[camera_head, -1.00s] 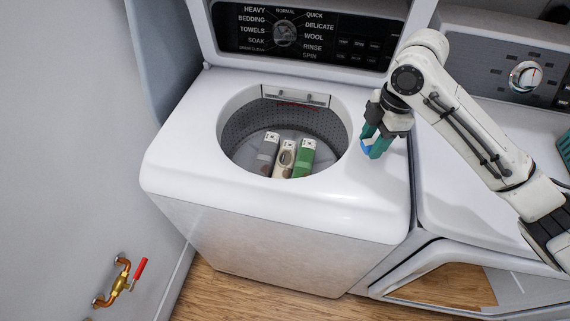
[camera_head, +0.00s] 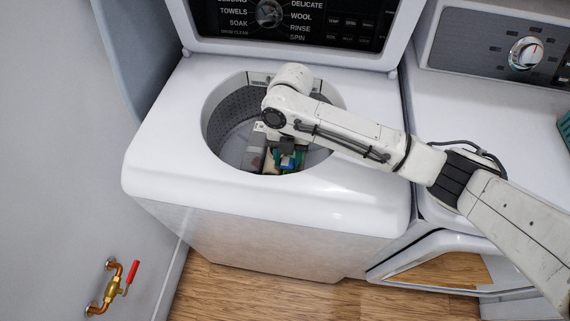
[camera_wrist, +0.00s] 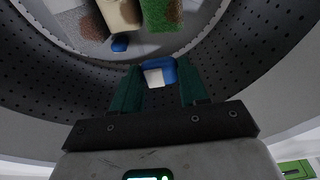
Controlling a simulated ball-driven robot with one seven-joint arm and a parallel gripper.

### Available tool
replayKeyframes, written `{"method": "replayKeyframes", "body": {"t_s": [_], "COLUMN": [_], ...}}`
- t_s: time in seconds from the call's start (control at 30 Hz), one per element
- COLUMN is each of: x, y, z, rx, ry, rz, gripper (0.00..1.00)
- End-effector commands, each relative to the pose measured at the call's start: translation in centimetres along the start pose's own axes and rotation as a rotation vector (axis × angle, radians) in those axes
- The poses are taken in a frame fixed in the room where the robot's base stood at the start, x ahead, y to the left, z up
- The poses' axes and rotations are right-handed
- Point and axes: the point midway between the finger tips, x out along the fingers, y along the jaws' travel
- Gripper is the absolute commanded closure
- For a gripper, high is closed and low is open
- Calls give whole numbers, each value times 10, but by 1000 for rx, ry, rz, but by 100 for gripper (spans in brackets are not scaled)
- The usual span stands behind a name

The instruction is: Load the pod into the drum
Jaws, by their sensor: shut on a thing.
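The washer drum (camera_head: 232,122) is open at the top, and its perforated wall also fills much of the wrist view (camera_wrist: 45,85). My gripper (camera_head: 287,160) points down inside the drum opening. In the wrist view, its teal fingers (camera_wrist: 158,78) are shut on a blue and white pod (camera_wrist: 157,74). A second small blue thing (camera_wrist: 120,44) lies beyond the held pod, near the cartons. My arm hides part of the opening and most of the drum's contents in the head view.
The white washer rim (camera_head: 170,140) surrounds the opening. A dryer (camera_head: 480,105) stands to the right. A pipe valve (camera_head: 115,285) is at lower left.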

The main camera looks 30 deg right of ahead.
Motion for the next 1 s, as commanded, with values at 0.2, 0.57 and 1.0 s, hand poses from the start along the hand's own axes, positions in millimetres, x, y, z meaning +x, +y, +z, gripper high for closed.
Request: {"method": "replayKeyframes", "body": {"t_s": [0.2,0.57,1.0], "x": [19,54,61], "y": [0,0,0], "z": [2,8,9], "rx": [2,2,3], "ry": [1,-1,1], "rz": [1,2,2], "gripper": [85,85,85]}}
